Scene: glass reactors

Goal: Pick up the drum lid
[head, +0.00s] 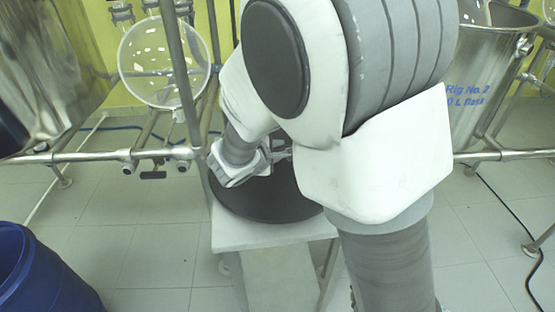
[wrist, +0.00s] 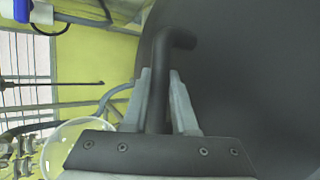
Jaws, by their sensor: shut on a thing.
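The drum lid (head: 265,205) is a dark round disc at a small white stand (head: 270,236) in the head view. It appears to lie flat on the stand top; I cannot tell whether it touches everywhere. In the wrist view the dark lid (wrist: 250,80) fills the right side, with its bent bar handle (wrist: 178,38) rising from it. My gripper (wrist: 160,78) is shut on this handle, one finger on each side. In the head view my gripper (head: 281,154) is at the lid's upper part, and my arm hides the lid's right portion.
A blue drum (head: 45,270) stands at the lower left. A metal pipe frame (head: 95,156) with a round glass flask (head: 160,62) is behind on the left. A steel vessel (head: 490,75) with blue lettering stands at the right. A dark cable (head: 497,210) lies on the tiled floor.

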